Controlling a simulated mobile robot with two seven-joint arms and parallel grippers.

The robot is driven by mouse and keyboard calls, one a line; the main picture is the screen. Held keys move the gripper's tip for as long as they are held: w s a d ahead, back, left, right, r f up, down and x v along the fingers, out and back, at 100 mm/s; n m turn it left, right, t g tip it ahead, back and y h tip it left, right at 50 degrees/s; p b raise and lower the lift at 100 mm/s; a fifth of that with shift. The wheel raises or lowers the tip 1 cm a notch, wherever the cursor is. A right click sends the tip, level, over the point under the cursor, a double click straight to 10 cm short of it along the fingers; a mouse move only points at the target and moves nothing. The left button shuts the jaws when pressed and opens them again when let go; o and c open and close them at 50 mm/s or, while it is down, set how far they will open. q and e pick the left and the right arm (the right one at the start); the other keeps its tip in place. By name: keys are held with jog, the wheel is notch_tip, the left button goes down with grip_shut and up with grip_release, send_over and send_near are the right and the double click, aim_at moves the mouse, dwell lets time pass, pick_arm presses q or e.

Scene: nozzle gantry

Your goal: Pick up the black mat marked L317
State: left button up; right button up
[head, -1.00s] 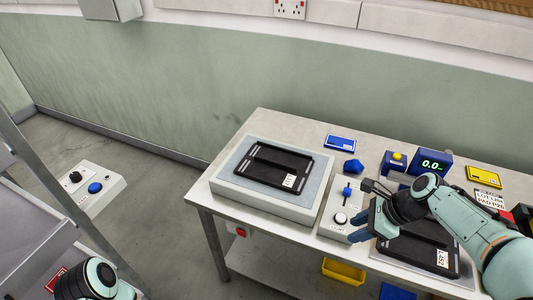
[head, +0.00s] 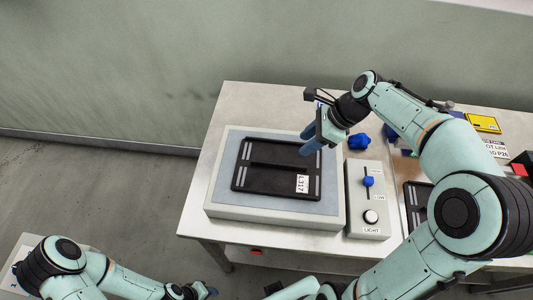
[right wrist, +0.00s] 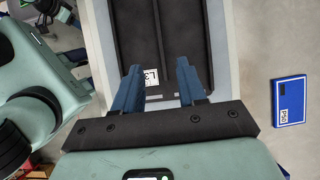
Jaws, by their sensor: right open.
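The black mat (head: 278,167) marked L317 lies flat on the grey pad of a pale raised box on the table. Its white label (head: 303,184) is at its lower right corner. My right gripper (head: 308,142) is open and empty, with its blue fingers above or near the mat's right edge. In the right wrist view, the mat (right wrist: 160,40) lies beyond the open fingers (right wrist: 160,80), the label partly showing between them. I cannot tell the gripper's height above it. My left gripper (head: 205,292) is low at the bottom edge; its opening is unclear.
The pale box (head: 218,215) frames the mat. Right of it stands a light control (head: 368,205) with a blue slider and white knob. A blue knob-like object (head: 359,141) is behind that. A second black mat (head: 414,198) is largely hidden by my right arm. A blue card (right wrist: 290,100) lies on the table.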

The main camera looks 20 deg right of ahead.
send_near(279, 163)
jog(key=shift+s+a+f+b, duration=0.15)
jog(key=shift+a+f, duration=0.15)
jog(key=shift+f, duration=0.3)
jog(key=shift+a+f+b, duration=0.15)
jog(key=shift+a+f, duration=0.1)
jog(key=shift+f, duration=0.35)
jog(key=shift+w+x, duration=0.2)
jog(key=shift+x, duration=1.3)
jog(key=shift+w+x, duration=0.2)
jog(key=shift+x, duration=1.35)
jog(key=shift+r, duration=0.15)
grip_shut()
